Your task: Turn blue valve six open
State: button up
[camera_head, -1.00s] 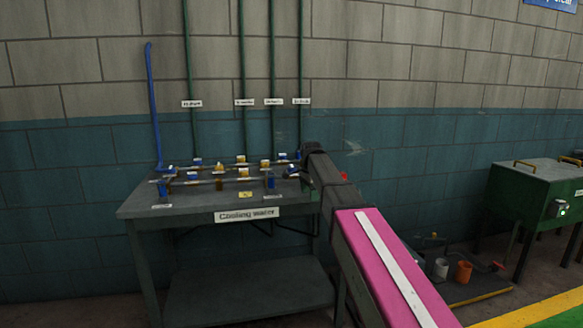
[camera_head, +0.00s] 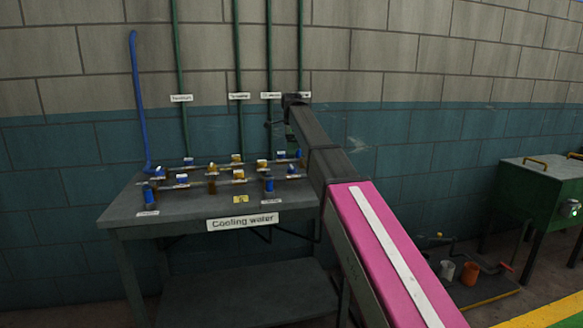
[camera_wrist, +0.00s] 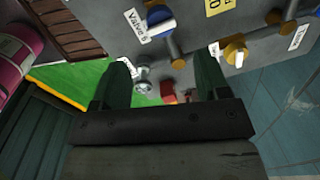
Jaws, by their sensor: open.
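Several blue and yellow valve knobs sit on pipes above the table in the head view, among them a blue knob at the front (camera_head: 269,185) and a yellow knob (camera_head: 239,176). Their labels are too small there to tell which is valve six. My gripper (camera_wrist: 162,76) is open, with two dark green fingers apart and nothing held. In the head view the end of my arm is over the right end of the valves.
The table (camera_head: 170,210) bears a "Cooling water" sign (camera_head: 243,222). Vertical green pipes (camera_head: 239,60) and a blue pipe (camera_head: 140,95) run up the wall behind. A green cabinet (camera_head: 540,205) and a low tray with cups (camera_head: 470,272) are at the right.

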aim_at(292, 166)
jog(key=f, duration=0.9)
jog(key=shift+w+f, duration=0.2)
jog(key=shift+w, duration=0.2)
jog(key=c, duration=0.9)
